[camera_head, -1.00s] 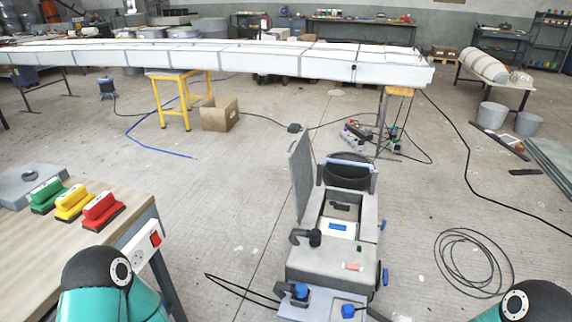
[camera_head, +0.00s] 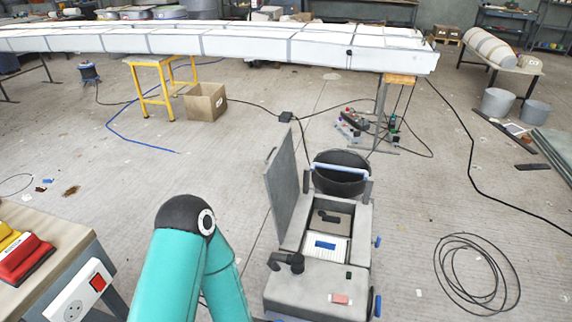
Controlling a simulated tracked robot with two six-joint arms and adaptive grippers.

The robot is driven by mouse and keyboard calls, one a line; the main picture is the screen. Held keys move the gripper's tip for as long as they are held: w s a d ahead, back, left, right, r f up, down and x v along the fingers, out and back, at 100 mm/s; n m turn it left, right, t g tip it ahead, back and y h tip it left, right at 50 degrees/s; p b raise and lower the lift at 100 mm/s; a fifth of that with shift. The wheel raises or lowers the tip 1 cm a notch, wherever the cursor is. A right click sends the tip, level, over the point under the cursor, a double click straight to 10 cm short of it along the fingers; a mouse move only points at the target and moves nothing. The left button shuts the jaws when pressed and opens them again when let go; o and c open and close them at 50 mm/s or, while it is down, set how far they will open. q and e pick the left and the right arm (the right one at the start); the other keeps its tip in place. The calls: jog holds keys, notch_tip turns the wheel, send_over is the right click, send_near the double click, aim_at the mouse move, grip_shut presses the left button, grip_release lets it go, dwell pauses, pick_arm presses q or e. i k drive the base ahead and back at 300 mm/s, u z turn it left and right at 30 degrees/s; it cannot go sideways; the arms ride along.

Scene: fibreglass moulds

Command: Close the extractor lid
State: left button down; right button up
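The extractor (camera_head: 318,290) stands on the floor right of centre. Its grey lid (camera_head: 286,185) is open and stands up nearly vertical along the left side of the box. Inside the open box a white panel with a blue label (camera_head: 326,246) and a dark part show. My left arm comes in from the bottom, left of the extractor, with its dark elbow joint near the lid's lower left. Neither gripper is in view. I cannot see anything touching the lid.
A workbench (camera_head: 62,240) with red and yellow sanding blocks (camera_head: 22,255) is at the lower left. A coiled black cable (camera_head: 476,272) lies on the floor to the right. A long white mould (camera_head: 210,40) crosses the back.

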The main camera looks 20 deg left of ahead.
aim_at(281, 174)
jog(key=u, duration=0.15)
jog(key=i, duration=0.85)
jog(key=u, duration=0.5)
